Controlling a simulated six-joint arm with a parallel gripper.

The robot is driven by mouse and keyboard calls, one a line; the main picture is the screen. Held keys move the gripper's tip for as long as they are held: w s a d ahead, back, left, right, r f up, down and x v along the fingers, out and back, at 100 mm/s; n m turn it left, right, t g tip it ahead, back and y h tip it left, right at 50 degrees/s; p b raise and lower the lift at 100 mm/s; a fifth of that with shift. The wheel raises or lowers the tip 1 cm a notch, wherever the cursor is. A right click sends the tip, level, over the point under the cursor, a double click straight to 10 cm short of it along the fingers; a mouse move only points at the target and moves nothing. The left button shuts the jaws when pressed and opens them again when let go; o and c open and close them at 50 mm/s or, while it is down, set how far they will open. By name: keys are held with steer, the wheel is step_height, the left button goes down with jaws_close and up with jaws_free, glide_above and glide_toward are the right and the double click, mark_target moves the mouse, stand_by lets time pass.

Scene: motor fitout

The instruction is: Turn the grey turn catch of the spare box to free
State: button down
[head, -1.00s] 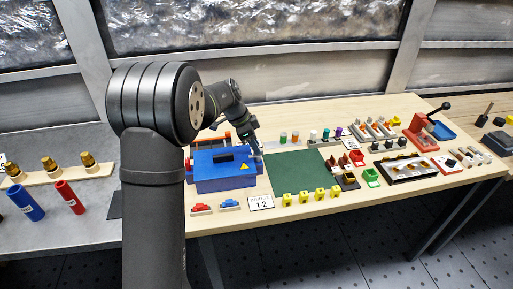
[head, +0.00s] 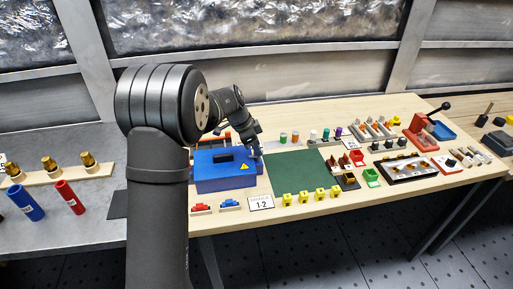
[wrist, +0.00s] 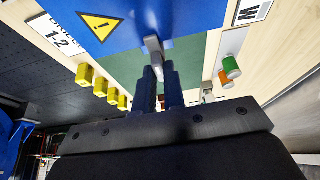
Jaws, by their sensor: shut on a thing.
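The spare box is blue with a black handle on its lid and a yellow warning triangle; it stands at the left of the wooden bench (head: 225,182) in the head view. In the wrist view its blue face (wrist: 180,15) fills the top. The grey turn catch (wrist: 153,44) sticks out at the box's edge there. My gripper (wrist: 159,70) has its two dark fingers closed about the catch's near end. In the head view my gripper (head: 257,152) is at the box's right side, and the catch is too small to make out.
A green mat (head: 300,175) lies right of the box. Several yellow blocks (head: 304,198) and a "1-2" label (head: 261,202) are along the front edge. Orange and green cylinders (head: 289,138) stand behind the mat. Red and blue parts lie before the box.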

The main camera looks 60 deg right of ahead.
steer(key=n, duration=0.2)
steer(key=n+t+h, duration=0.1)
steer(key=n, duration=0.1)
steer(key=shift+s+n, duration=0.2)
steer(key=shift+n, duration=0.1)
steer(key=n+t, duration=0.2)
steer(key=n, duration=0.2)
steer(key=shift+s+n, duration=0.15)
steer(key=shift+n, duration=0.15)
steer(key=n+t, duration=0.1)
steer(key=n, duration=0.3)
steer(key=shift+s+t, duration=0.1)
steer(key=shift+t, duration=0.3)
steer(key=n+t, duration=0.1)
steer(key=n, duration=0.3)
steer(key=shift+y, duration=0.4)
steer(key=shift+n+t, duration=0.3)
steer(key=shift+n, duration=0.1)
steer(key=c, duration=1.5)
jaws_free()
